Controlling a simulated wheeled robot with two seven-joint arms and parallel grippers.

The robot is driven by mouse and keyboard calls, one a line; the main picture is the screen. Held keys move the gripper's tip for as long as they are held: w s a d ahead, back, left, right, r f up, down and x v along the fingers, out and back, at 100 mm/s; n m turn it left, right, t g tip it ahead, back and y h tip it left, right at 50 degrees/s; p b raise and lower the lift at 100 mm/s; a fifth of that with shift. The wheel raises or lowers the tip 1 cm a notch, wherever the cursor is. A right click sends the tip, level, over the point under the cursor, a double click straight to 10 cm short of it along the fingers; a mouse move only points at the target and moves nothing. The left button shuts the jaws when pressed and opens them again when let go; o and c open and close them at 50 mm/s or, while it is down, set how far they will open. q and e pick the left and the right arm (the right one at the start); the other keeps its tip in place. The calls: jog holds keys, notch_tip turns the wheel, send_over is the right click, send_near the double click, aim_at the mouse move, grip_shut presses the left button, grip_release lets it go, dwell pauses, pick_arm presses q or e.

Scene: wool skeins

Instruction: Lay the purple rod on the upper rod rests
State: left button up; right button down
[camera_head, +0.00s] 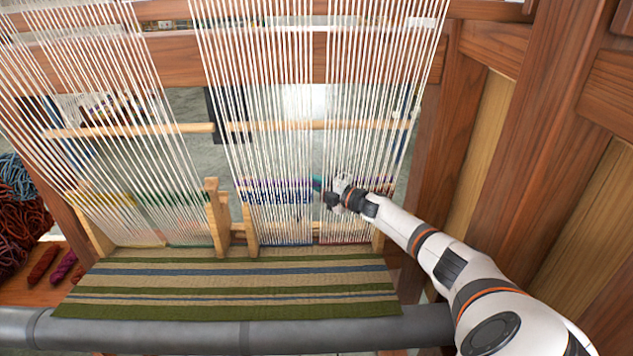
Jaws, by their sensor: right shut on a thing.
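A purple rod (272,184) runs level among the white warp threads of the right-hand section, partly hidden by them. My right gripper (328,191) reaches in from the right and is shut at the rod's height, near its middle. The threads blur the fingertips, but it appears to hold the purple rod. Light wooden posts stand at the sides of the sections, one (216,215) between them and another (250,230) just right of it. I cannot tell which parts are the upper rod rests. My left gripper is out of view.
Pale wooden rods (300,125) cross the warps higher up. A striped green cloth (230,280) lies over the front, above a grey roller (330,333). Wool skeins (22,215) sit at the left. A thick wooden frame post (520,130) stands right, near my arm.

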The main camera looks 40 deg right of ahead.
jog(key=c, duration=1.8)
grip_release()
jog(key=shift+s+f, duration=0.1)
jog(key=o, duration=0.5)
jog(key=shift+r, duration=0.35)
jog(key=s+p, duration=0.1)
jog(key=s, duration=0.1)
jog(key=s+d+p, duration=0.1)
jog(key=s, duration=0.2)
jog(key=s+p, duration=0.2)
jog(key=shift+s+d+f, duration=0.15)
